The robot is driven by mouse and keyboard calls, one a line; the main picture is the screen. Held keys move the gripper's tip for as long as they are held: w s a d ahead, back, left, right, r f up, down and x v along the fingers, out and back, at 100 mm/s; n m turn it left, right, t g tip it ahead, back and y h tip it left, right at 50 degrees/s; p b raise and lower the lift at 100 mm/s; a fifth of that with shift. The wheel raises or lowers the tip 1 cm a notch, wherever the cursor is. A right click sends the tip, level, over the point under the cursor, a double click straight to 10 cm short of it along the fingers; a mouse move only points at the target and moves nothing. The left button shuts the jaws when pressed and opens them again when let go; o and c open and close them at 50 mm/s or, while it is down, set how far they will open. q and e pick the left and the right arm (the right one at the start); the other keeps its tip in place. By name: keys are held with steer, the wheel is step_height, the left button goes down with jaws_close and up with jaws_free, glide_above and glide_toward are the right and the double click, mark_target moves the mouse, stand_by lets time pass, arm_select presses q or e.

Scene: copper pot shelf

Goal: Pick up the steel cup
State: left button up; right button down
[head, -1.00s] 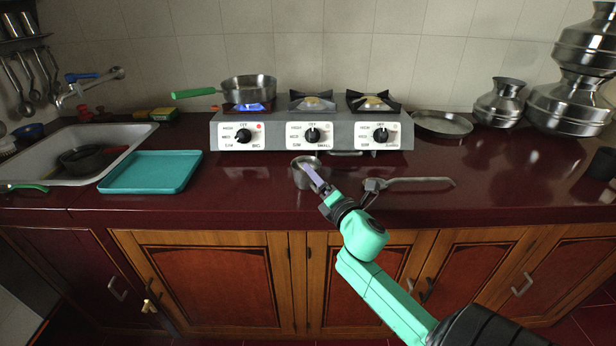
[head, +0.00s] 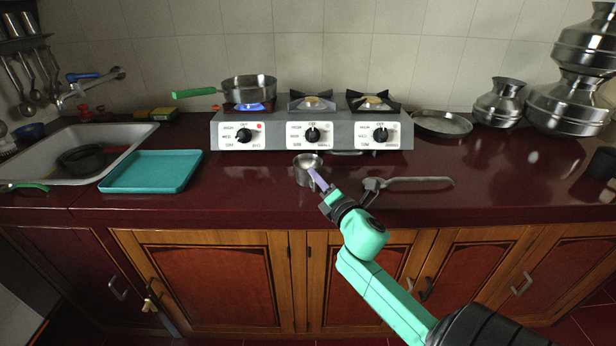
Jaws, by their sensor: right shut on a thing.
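The small steel cup (head: 303,176) is upright at the front middle of the counter, below the left-middle part of the stove. My right gripper (head: 317,178) comes from the lower right, and its purple fingers are shut on the cup's right side near the rim. The fingers hide part of that side. I cannot tell whether the cup's base touches the counter. My left gripper is not in view.
A teal tray (head: 152,172) lies to the left beside the sink (head: 118,136). Behind stands the stove (head: 277,133), with a pan (head: 249,89) over a lit burner. The counter between tray and cup is clear.

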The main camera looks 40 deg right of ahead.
steer(key=shift+f, duration=0.35)
stand_by(0.5)
step_height(320, 180, up, 20)
steer(key=p, duration=0.5)
steer(key=shift+r, duration=0.2)
steer(key=shift+w+d, duration=0.1)
